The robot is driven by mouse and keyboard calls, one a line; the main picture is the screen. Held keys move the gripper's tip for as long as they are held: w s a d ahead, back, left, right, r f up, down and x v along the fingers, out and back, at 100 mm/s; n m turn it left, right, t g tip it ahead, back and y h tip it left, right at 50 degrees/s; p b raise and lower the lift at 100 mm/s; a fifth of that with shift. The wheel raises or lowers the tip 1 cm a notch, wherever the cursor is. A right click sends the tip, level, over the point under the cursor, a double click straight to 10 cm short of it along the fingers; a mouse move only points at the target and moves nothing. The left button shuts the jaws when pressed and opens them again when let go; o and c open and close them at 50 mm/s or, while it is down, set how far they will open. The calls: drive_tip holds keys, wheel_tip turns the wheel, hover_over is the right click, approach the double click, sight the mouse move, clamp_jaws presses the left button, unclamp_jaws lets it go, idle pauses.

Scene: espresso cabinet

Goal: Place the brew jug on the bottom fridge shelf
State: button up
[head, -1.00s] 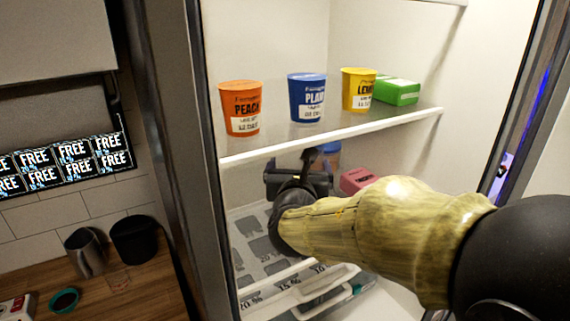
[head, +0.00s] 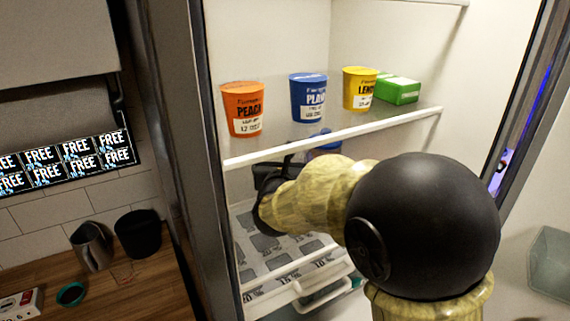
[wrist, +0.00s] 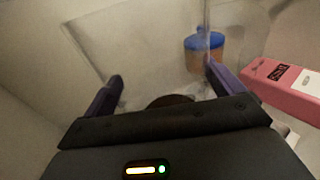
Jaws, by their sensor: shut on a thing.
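My gripper (head: 268,186) is inside the open fridge, below the shelf with the cups, over the left part of the bottom shelf (head: 262,245). In the wrist view my gripper (wrist: 164,74) has its two purple fingers spread around something. A dark brown round part, likely of the brew jug (wrist: 170,101), shows between them, mostly hidden by the gripper body. Faint clear edges show beyond the fingers; I cannot tell if they belong to the jug. In the head view my arm hides the jug. I cannot tell if it touches the shelf.
Above, the glass shelf (head: 340,133) holds orange (head: 242,110), blue (head: 308,98) and yellow (head: 360,90) cups and a green box (head: 397,90). The fridge's left frame is close by.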

drive_tip(key=shift+f, duration=0.65)
drive_tip(key=shift+f, duration=0.2)
drive_tip(key=o, duration=1.3)
drive_tip(key=shift+c, duration=0.2)
drive_tip(key=shift+r, duration=0.2)
drive_tip(key=s+b, duration=0.2)
drive_tip(key=s, duration=1)
drive_tip(key=shift+r, duration=0.25)
